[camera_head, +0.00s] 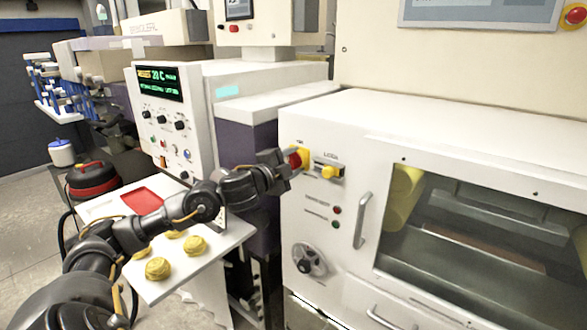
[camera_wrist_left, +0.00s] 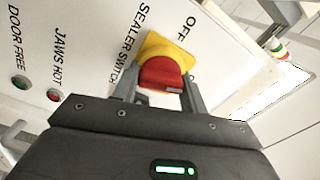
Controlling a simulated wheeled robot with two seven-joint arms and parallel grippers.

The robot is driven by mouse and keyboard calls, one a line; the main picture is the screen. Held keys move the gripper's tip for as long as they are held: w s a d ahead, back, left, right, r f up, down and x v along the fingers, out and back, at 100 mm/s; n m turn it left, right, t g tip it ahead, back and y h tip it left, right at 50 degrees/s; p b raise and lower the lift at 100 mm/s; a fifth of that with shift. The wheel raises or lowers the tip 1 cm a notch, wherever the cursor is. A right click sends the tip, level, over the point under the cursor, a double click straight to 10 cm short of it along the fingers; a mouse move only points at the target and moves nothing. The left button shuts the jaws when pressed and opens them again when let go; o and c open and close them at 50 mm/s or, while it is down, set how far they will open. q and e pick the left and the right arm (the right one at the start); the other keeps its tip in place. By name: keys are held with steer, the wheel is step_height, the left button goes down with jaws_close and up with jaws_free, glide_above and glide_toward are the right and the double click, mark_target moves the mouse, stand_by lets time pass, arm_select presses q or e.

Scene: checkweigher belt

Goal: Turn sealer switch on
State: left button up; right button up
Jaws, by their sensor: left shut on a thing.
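The sealer switch is a red knob (camera_head: 295,158) on a yellow plate (camera_head: 305,155), on the white front panel of the machine at right. In the left wrist view the red knob (camera_wrist_left: 163,74) sits below the word "OFF", with "SEALER SWITCH" printed beside it. My left gripper (camera_head: 288,161) reaches the panel from the left. Its two fingers stand on either side of the knob, shut on it. The gripper hides part of the knob in the head view. My right gripper is not in view.
A yellow latch (camera_head: 328,172) sits just right of the switch. Below are indicator lights (camera_head: 337,210), a grey door handle (camera_head: 362,221) and a round dial (camera_head: 309,260). A white tray (camera_head: 180,285) with several yellow rounds lies under my left arm. A control box (camera_head: 150,115) stands left.

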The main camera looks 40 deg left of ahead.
arm_select(q)
steer(key=shift+f+m+b, duration=0.1)
steer(key=shift+m+b, duration=0.85)
steer(key=shift+m, duration=0.95)
steer(key=o, duration=1)
